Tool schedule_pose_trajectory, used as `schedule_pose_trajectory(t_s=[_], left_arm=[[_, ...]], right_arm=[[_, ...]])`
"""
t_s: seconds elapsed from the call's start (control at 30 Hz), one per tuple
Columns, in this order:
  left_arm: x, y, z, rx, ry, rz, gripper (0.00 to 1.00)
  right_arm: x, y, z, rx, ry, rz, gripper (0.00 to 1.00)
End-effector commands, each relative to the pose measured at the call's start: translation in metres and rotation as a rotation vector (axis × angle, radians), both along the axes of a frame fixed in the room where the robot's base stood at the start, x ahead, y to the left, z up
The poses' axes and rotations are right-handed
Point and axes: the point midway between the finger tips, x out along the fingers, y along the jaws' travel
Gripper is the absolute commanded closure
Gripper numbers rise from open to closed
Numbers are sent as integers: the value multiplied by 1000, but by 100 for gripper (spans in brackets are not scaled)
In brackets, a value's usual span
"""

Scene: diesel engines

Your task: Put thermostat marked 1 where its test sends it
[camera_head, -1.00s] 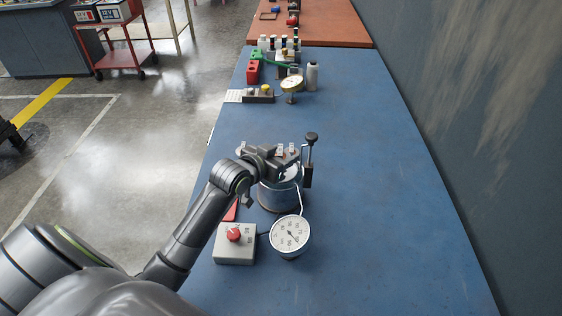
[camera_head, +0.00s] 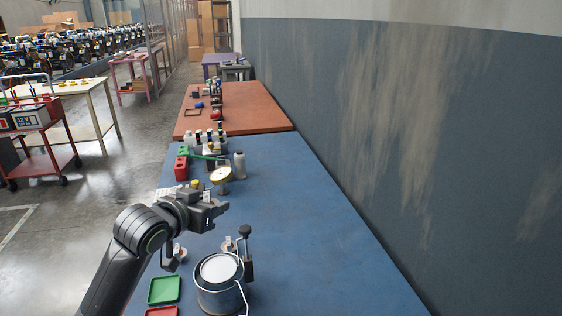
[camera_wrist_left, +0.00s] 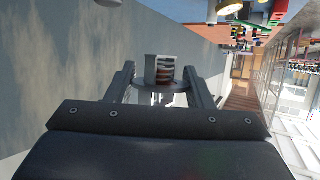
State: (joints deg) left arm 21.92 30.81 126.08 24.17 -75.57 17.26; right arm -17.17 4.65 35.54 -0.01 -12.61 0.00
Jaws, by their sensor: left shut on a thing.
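My left gripper (camera_head: 217,207) is shut on a thermostat, held in the air above the blue bench. In the left wrist view the thermostat (camera_wrist_left: 160,72) is a round metal flange with a spring-like body between the fingers (camera_wrist_left: 160,90). Its number cannot be read. A metal pot of pale liquid (camera_head: 206,298) stands in front of the gripper, nearer me. Two thermostats with white tags sit near it, one at the left (camera_head: 177,254) and one behind the pot (camera_head: 230,244). A green tray (camera_head: 164,291) and a red tray (camera_head: 160,312) lie left of the pot. My right gripper is not in view.
A black-knobbed stand (camera_head: 247,252) rises beside the pot. Farther back are a dial gauge (camera_head: 221,175), a grey bottle (camera_head: 240,165) and red blocks (camera_head: 181,168). The bench's right side is clear up to the wall (camera_head: 420,150).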

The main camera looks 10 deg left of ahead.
Motion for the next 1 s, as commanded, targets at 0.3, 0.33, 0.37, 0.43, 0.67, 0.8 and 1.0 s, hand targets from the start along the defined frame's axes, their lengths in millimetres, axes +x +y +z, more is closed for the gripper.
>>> schedule_pose_trajectory(t_s=[0.3, 0.33, 0.37, 0.43, 0.67, 0.8, 1.0], left_arm=[[-8, -27, 7, -8, -4, 15, 80], [-10, -31, 9, -9, -6, 21, 80], [-12, -35, 10, -10, -5, 25, 80], [-17, -45, 14, -10, -4, 39, 80], [-37, -68, 24, -10, -3, 90, 80], [-47, -77, 28, -8, -2, 116, 80], [-56, -82, 30, -3, -2, 135, 80]], right_arm=[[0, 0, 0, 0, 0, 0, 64], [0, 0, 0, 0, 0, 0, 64], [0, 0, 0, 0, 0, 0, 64], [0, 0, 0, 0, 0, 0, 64], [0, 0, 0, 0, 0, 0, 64], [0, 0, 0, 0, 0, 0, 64], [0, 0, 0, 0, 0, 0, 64]])
